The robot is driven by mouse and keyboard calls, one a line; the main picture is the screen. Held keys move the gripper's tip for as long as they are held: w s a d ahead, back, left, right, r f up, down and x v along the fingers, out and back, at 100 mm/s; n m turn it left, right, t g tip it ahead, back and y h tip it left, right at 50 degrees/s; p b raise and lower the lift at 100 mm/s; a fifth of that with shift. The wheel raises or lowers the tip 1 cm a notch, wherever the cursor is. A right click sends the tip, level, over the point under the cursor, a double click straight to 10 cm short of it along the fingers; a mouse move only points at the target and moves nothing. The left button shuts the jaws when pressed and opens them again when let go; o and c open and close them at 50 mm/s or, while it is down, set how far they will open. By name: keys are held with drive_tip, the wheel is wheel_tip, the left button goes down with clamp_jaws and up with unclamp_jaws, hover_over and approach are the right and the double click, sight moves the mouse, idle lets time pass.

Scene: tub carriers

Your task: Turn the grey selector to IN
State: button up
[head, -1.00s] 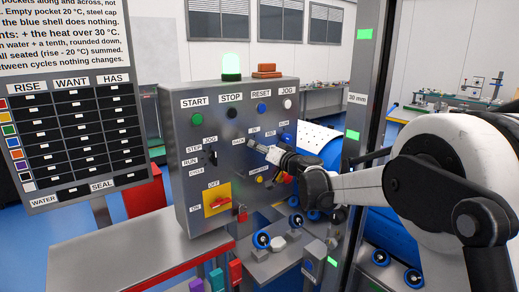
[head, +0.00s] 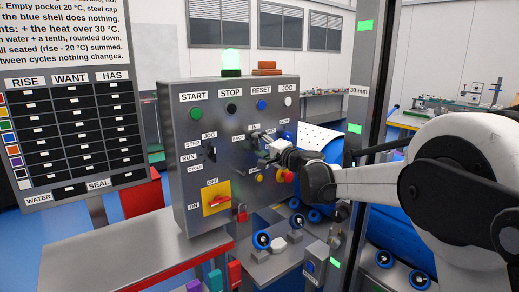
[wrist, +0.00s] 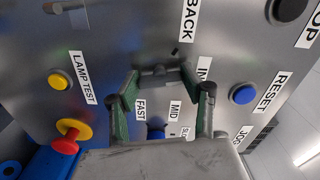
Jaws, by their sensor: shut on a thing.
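The grey selector (wrist: 158,76) is a small dark grey handle on the steel panel, between the BACK and IN labels in the wrist view. My gripper (wrist: 161,73) has its two green-padded fingers on either side of it and is shut on it. In the head view my gripper (head: 262,138) reaches the panel from the right, just below the IN label (head: 254,126). The fingers partly hide the selector there, and I cannot tell exactly which label it points to.
The panel (head: 180,150) also carries a blue RESET button (wrist: 243,94), a yellow LAMP TEST button (wrist: 60,80) and a red knob on yellow (wrist: 67,140) close to my gripper. A metal post (head: 362,130) stands right of the panel. A lit green lamp (head: 230,62) tops the panel.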

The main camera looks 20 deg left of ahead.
drive_tip(key=shift+m+b, duration=0.3)
drive_tip(key=shift+m, duration=0.8)
drive_tip(key=o, duration=1.1)
drive_tip(key=shift+o, duration=0.2)
drive_tip(key=v, duration=1.2)
